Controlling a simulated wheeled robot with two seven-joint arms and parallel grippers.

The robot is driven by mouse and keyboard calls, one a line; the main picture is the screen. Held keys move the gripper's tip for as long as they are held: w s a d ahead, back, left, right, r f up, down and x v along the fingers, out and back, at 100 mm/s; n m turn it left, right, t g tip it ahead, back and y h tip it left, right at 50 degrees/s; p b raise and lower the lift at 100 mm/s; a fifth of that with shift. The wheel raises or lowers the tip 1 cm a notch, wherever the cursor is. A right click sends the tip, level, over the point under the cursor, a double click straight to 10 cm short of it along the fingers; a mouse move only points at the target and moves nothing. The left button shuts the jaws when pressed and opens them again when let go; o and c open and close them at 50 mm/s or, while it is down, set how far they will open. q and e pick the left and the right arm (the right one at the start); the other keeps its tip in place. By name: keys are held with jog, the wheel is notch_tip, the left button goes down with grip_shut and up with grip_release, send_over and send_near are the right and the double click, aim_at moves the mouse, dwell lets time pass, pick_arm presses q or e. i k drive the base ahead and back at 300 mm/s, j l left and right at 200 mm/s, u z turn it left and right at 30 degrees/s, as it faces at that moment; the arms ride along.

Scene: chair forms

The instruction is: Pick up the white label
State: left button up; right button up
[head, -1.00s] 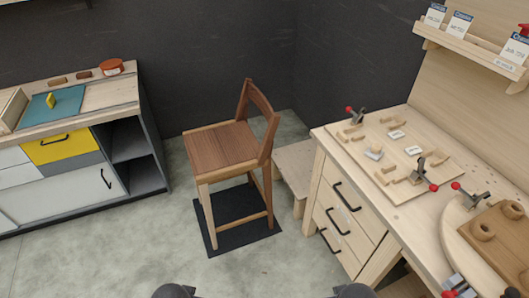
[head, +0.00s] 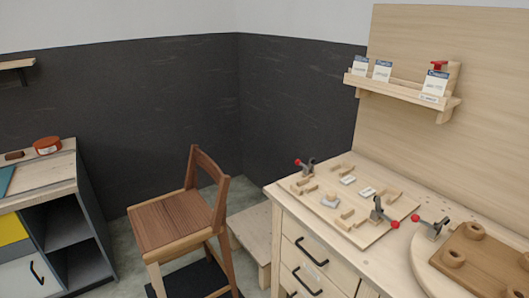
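Two small white labels lie on the light wooden fixture board on the right workbench: one label (head: 348,180) and a second label (head: 367,191) just right of it. Any print on them is too small to read. Another small white tag (head: 430,98) is on the front of the wall shelf. I cannot tell which of these is the white label meant. Neither of my grippers is in view.
The workbench (head: 285,197) also carries wooden blocks, red-tipped clamps (head: 381,212) and a brown board with rings (head: 487,262). White-and-blue cards (head: 383,70) stand on the wall shelf (head: 400,92). A wooden chair (head: 180,222) and low step (head: 250,232) stand left of the bench.

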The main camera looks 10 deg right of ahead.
aim_at(366, 193)
jog(key=i+z, duration=0.15)
jog(key=z, duration=0.25)
jog(key=i+j+z, duration=0.1)
jog(key=z, duration=0.3)
jog(key=i+j+z, duration=0.15)
jog(key=z, duration=0.25)
